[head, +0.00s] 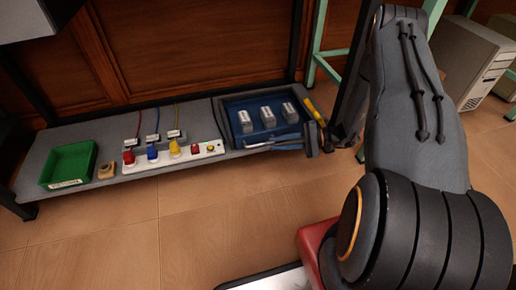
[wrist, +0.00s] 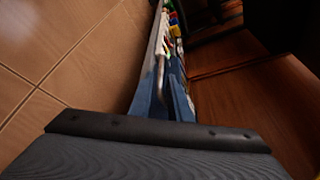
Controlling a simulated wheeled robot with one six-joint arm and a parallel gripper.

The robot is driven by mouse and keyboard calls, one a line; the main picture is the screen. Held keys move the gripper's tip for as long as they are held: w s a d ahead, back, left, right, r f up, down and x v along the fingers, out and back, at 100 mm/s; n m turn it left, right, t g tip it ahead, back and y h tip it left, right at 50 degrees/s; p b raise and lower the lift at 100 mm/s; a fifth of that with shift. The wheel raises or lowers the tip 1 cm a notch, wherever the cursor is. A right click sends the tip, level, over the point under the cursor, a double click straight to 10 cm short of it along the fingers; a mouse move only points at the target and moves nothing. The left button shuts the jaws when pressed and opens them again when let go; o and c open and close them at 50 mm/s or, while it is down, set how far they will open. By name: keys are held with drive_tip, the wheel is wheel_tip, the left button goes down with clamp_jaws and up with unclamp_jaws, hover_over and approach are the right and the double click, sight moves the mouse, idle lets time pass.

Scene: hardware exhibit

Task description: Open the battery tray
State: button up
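The blue battery tray (head: 238,107) sits at the right end of the low grey shelf, with three silver-grey batteries (head: 268,116) showing in it. Its front edge carries a pale bar-like handle (head: 272,144). In the wrist view a blue tray part (wrist: 146,98) and a thin metal bar (wrist: 160,78) run away from the camera. My gripper (head: 310,140) is at the right end of the tray's front, close to the handle. Its dark body (wrist: 160,150) fills the bottom of the wrist view. The fingertips do not show clearly, and I cannot tell whether they touch the handle.
Left on the shelf are a green bin (head: 68,164), a small tan block (head: 107,171) and a white strip (head: 212,150) with coloured plugs. A yellow object (head: 315,106) lies right of the tray. A computer case (head: 472,60) stands at right.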

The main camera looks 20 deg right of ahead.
sight(259, 145)
drive_tip(key=b+x, duration=0.2)
drive_tip(key=x, duration=0.5)
drive_tip(key=shift+w+a+r, duration=0.1)
drive_tip(key=shift+a, duration=0.15)
drive_tip(key=shift+c, duration=0.3)
clamp_jaws()
